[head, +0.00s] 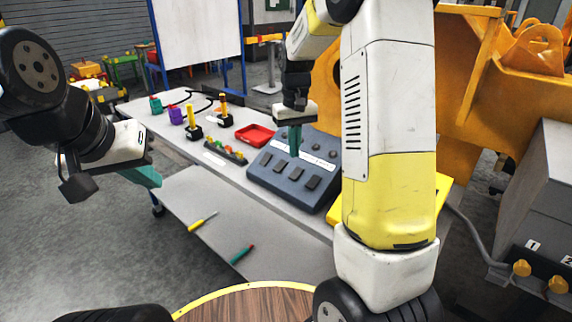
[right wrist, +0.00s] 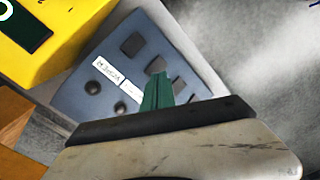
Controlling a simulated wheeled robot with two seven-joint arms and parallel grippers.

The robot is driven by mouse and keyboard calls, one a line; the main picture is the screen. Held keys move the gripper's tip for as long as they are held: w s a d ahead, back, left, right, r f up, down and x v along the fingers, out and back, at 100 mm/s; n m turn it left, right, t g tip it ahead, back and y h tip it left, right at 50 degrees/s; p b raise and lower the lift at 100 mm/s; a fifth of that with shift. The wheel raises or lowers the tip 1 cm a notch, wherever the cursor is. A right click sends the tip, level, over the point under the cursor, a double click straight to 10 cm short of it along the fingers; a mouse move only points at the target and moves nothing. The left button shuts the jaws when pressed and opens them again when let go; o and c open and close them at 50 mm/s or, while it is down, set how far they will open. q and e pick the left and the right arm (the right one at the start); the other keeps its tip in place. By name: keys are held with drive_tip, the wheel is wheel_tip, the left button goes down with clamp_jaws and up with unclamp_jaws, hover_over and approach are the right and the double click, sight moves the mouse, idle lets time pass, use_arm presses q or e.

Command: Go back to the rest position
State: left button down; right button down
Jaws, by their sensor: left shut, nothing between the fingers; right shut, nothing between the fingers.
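My left gripper (head: 146,176) is on the left in the head view, beyond the near left edge of the table, with its teal fingers shut and empty. My right gripper (head: 295,140) hangs over the blue-grey control panel (head: 262,172), with its green fingers pointing down, shut and empty. In the right wrist view the right gripper's fingers (right wrist: 158,92) show close together in front of the control panel (right wrist: 120,60). I cannot tell whether the fingertips touch the panel. My right arm hides part of the table's right side.
On the grey table (head: 215,150) are a red tray (head: 255,135), yellow-handled pieces on black bases (head: 193,120) and a purple container (head: 177,116). A yellow screwdriver (head: 202,222) and a green-and-red one (head: 242,254) lie on the lower shelf. A large orange casting (head: 480,90) stands at right.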

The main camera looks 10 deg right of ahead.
drive_tip(key=shift+r, duration=0.45)
drive_tip(key=s+a+r+t+y, duration=0.1)
drive_tip(key=s+r+t, duration=0.2)
drive_tip(key=s, duration=0.9)
drive_tip(key=s+a+r+m+t+y, duration=0.1)
drive_tip(key=s+r+t, duration=0.2)
drive_tip(key=s+r, duration=0.4)
drive_tip(key=s, duration=0.5)
drive_tip(key=shift+s, duration=0.15)
drive_tip(key=shift+a+r, duration=0.1)
